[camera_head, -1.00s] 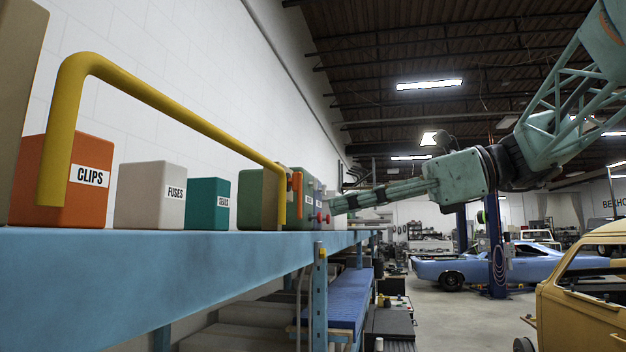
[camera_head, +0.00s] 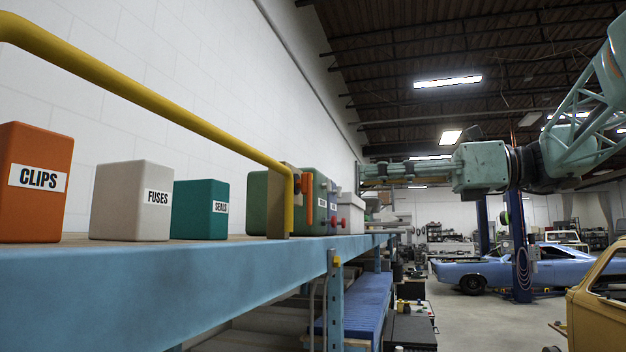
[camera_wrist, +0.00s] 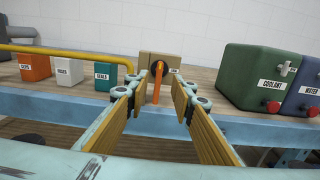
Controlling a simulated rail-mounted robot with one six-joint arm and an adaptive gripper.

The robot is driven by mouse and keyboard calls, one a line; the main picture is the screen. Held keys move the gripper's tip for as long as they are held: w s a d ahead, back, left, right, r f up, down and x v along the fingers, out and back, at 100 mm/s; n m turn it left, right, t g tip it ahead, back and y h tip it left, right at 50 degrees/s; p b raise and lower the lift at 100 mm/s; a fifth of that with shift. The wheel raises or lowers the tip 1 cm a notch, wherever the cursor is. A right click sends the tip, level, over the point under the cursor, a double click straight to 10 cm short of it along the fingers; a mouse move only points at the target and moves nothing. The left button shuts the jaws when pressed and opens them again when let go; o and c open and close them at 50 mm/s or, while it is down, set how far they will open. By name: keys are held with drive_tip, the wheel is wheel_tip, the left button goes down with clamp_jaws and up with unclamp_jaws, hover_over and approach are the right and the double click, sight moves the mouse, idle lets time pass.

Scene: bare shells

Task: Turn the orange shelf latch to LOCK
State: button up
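The orange latch (camera_wrist: 157,84) is on a tan block (camera_wrist: 147,62) on the shelf. Its handle hangs nearly straight down from a dark round pivot. A small label beside the pivot is partly hidden and too small to read. In the head view the latch (camera_head: 308,204) shows edge-on past the end of the yellow rail. My gripper (camera_wrist: 157,94) is open and empty, its wood-coloured pads on either side of the latch in the wrist view. I cannot tell whether the fingertips reach around the handle. In the head view my gripper (camera_head: 366,177) is level above the shelf's front edge.
The yellow rail (camera_head: 150,98) runs along the shelf front (camera_head: 170,285), before the CLIPS (camera_head: 36,205), FUSES (camera_head: 128,210) and SEALS (camera_head: 200,212) boxes.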

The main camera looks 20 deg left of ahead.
sight(312, 178)
drive_tip(key=shift+a, duration=0.15)
drive_tip(key=shift+w+a, duration=0.15)
drive_tip(key=shift+a, duration=6.6)
drive_tip(key=shift+c, duration=0.5)
clamp_jaws()
